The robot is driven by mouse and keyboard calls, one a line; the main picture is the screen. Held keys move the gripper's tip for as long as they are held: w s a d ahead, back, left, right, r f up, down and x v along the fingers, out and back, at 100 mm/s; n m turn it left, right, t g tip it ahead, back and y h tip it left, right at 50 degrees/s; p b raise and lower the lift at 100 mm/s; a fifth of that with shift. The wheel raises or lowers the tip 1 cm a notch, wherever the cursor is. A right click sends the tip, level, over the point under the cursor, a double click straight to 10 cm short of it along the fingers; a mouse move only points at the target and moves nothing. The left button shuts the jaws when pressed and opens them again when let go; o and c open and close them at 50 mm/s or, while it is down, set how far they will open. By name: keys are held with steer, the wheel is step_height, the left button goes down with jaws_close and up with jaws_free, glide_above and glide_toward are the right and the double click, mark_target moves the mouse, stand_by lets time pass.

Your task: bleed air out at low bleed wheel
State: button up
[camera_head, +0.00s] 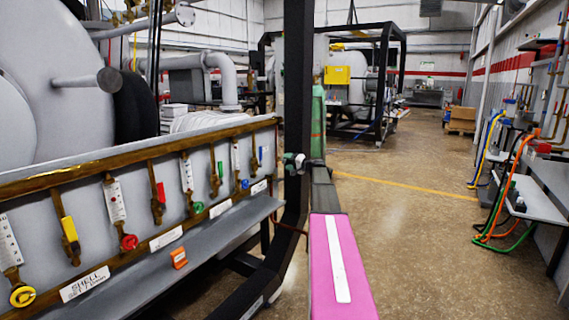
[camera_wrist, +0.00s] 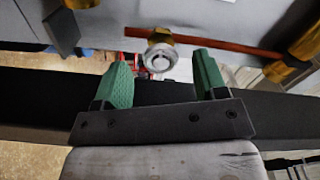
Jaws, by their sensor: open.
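The panel (camera_head: 150,205) at the left in the head view carries flow gauges with round wheels: a yellow wheel (camera_head: 23,296), a red wheel (camera_head: 129,242), a green wheel (camera_head: 198,207) and a blue wheel (camera_head: 245,184). Lever valves with yellow, red, green and blue handles hang between them. I cannot tell which wheel is the low bleed wheel. My gripper (camera_head: 298,163) is small in the head view, right of the panel by a black post. In the wrist view my gripper (camera_wrist: 160,68) is open and empty. A silver round fitting with a brass collar (camera_wrist: 160,56) shows between its green fingertips, apart from both.
A black frame post (camera_head: 297,80) stands close by the gripper. A sloped grey ledge (camera_head: 190,250) runs below the panel, with an orange block (camera_head: 179,258) on it. The floor (camera_head: 430,220) at right is clear; a white bench (camera_head: 535,200) with hoses stands at the right wall.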

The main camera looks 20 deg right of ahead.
steer(key=v, duration=0.7)
steer(key=shift+s+d, duration=0.2)
steer(key=shift+s, duration=0.1)
